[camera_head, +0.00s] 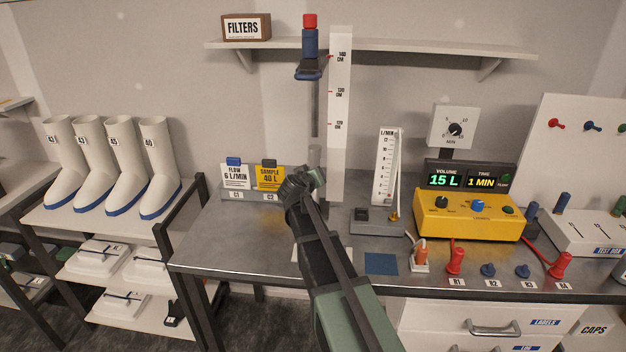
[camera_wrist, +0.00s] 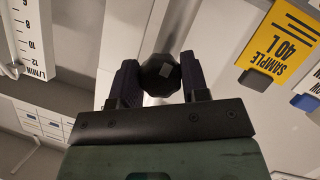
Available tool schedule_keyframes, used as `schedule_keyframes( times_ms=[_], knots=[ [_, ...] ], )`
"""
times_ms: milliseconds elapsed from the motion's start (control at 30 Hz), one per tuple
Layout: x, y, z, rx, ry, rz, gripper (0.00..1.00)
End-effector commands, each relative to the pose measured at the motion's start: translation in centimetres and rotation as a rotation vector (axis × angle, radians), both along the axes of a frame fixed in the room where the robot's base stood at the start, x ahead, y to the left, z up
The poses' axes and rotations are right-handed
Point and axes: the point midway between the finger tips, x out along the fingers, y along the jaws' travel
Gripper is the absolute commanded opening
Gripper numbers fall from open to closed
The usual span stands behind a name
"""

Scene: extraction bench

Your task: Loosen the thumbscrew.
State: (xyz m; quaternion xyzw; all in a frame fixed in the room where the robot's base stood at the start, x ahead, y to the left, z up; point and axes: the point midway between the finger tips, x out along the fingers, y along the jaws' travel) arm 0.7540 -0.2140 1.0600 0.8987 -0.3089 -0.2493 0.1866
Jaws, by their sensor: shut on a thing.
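The thumbscrew, a dark faceted knob (camera_wrist: 160,75) with a small pale mark, sits between the two fingers of my gripper (camera_wrist: 158,82) in the wrist view. The fingers touch it from both sides. In the head view my gripper (camera_head: 310,181) is at the lower part of the post beside the white height scale (camera_head: 340,90), and the arm hides the knob. A blue device with a red cap (camera_head: 310,38) sits high on this post. I cannot tell whether the thumbscrew has turned.
Left of my gripper stand a flow card (camera_head: 235,177) and a yellow sample card (camera_head: 269,178). To the right are a flow meter (camera_head: 387,165) and a yellow pump (camera_head: 471,214). A shelf (camera_head: 400,50) runs behind. A blue square (camera_head: 381,264) lies on the bench front.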

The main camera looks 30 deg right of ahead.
Motion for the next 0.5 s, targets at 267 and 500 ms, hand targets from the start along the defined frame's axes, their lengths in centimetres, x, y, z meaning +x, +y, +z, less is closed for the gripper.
schedule_keyframes(
  times_ms=[267,500],
  knots=[
    [-0.13,-0.01,-0.1,-0.066,0.045,-0.002,0.18],
    [-0.13,-0.01,-0.06,-0.079,0.053,-0.003,0.18]
  ],
)
